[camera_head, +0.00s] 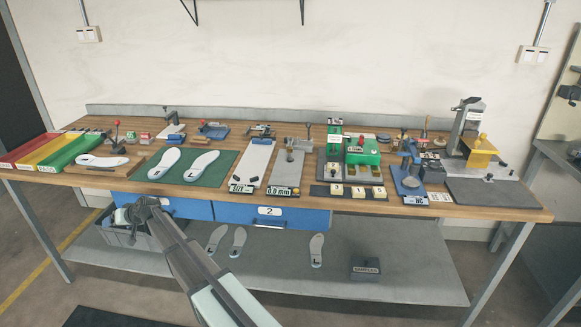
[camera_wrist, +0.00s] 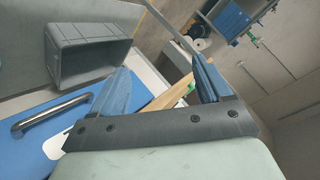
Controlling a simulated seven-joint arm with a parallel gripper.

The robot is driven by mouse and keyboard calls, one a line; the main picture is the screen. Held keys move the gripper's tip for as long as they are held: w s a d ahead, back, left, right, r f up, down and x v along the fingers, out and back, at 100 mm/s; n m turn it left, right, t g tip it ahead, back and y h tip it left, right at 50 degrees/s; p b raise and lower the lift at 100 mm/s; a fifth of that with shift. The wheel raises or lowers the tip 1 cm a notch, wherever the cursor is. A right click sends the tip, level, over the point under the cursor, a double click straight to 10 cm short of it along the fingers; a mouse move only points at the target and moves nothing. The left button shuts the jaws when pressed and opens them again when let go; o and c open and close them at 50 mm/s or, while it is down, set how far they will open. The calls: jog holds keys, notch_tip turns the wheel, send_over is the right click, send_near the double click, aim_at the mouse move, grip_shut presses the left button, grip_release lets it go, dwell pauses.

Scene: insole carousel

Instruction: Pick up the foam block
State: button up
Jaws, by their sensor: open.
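I cannot pick out a foam block for certain in either view; the small items on the bench are too small to tell apart. My gripper (camera_head: 138,212) is in front of the bench, by the blue drawer fronts and above the grey bin. In the wrist view my gripper (camera_wrist: 162,80) is open, with its two blue fingers apart. Nothing shows held between them; a strip of wooden edge lies behind the gap.
The workbench (camera_head: 530,209) is crowded with trays, insoles, fixtures and gauges. A blue drawer (camera_head: 225,213) with a metal handle (camera_wrist: 50,112) is close. A grey bin (camera_head: 122,238) stands below; it also shows in the wrist view (camera_wrist: 92,50). The lower shelf (camera_head: 400,285) holds insoles and a dark samples box (camera_head: 365,269).

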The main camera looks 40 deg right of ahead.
jog(key=w+d+r+t, duration=0.1)
jog(key=w+d+r, duration=0.25)
jog(key=r, duration=0.45)
jog(key=d+r+h, duration=0.2)
jog(key=d+r, duration=0.2)
jog(key=d, duration=0.9)
jog(key=m+g+h, duration=0.7)
jog(key=m+h, duration=0.1)
send_near(333, 165)
jog(key=x, duration=0.8)
jog(key=shift+f, duration=0.2)
